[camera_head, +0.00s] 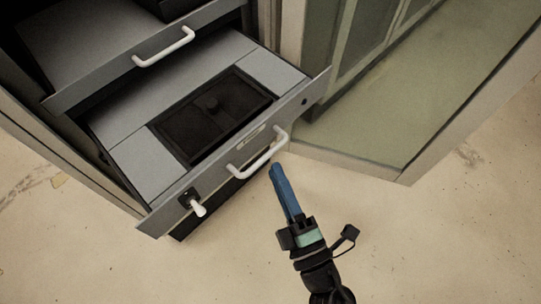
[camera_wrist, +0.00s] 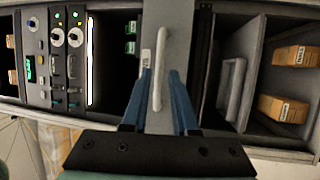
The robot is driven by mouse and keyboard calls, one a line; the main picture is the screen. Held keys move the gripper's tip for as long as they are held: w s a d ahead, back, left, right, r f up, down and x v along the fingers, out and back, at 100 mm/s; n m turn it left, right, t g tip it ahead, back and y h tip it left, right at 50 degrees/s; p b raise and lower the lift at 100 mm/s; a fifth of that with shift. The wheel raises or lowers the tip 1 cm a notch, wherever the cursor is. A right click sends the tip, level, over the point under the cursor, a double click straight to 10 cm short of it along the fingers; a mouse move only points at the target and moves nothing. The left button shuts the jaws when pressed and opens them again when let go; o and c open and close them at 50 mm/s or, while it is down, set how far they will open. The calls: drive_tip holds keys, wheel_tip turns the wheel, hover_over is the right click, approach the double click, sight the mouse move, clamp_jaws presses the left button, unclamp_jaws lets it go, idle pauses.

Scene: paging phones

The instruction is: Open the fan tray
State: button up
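A grey pulled-out tray (camera_head: 140,165) with a dark recessed panel (camera_head: 212,112) stands out of the cabinet in the head view; it looks like the fan tray. Its front carries a white bar handle (camera_head: 257,158), a small label and a white-tipped latch or knob (camera_head: 197,207). My gripper (camera_head: 277,172) has blue fingers and is just in front of and below the handle's right end in the head view. In the wrist view my gripper (camera_wrist: 160,75) is open, with a white handle (camera_wrist: 158,68) showing between the fingers, nearer the left one. Contact cannot be told.
Another grey tray with a white handle (camera_head: 164,47) is above. A glazed cabinet door (camera_head: 400,80) stands open at the right. The wrist view shows a control panel with knobs (camera_wrist: 66,60) and brown boxes (camera_wrist: 284,108) on a shelf. The floor (camera_head: 430,240) in front is clear.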

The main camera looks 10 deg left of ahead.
drive_tip(key=v, duration=0.7)
drive_tip(key=shift+s+d, duration=0.2)
drive_tip(key=shift+s, duration=0.1)
drive_tip(key=shift+f, duration=0.1)
drive_tip(key=w+d+r+m+t+h, duration=0.1)
drive_tip(key=w+r+m+t+h, duration=0.3)
drive_tip(key=r, duration=0.6)
drive_tip(key=w+d+r+m+t+h, duration=0.1)
drive_tip(key=w+r+m+t+h, duration=0.15)
drive_tip(key=w+r+m, duration=0.55)
drive_tip(key=w+d+r+m+t+h, duration=0.15)
drive_tip(key=r+h, duration=0.25)
drive_tip(key=r, duration=0.8)
drive_tip(key=s+a+r+m+t, duration=0.1)
drive_tip(key=s+a+r+m, duration=0.15)
drive_tip(key=r, duration=0.65)
drive_tip(key=s+a+r+m+y+p, duration=0.15)
drive_tip(key=r+m, duration=0.25)
drive_tip(key=r, duration=0.4)
drive_tip(key=s+a+r+m+t, duration=0.1)
drive_tip(key=s+a+r+m, duration=0.15)
drive_tip(key=r, duration=0.65)
wheel_tip(320, 180, up, 21)
drive_tip(key=p, duration=2.1)
drive_tip(key=shift+w+d+h, duration=0.25)
drive_tip(key=shift+w+h, duration=0.05)
drive_tip(key=shift+w, duration=0.1)
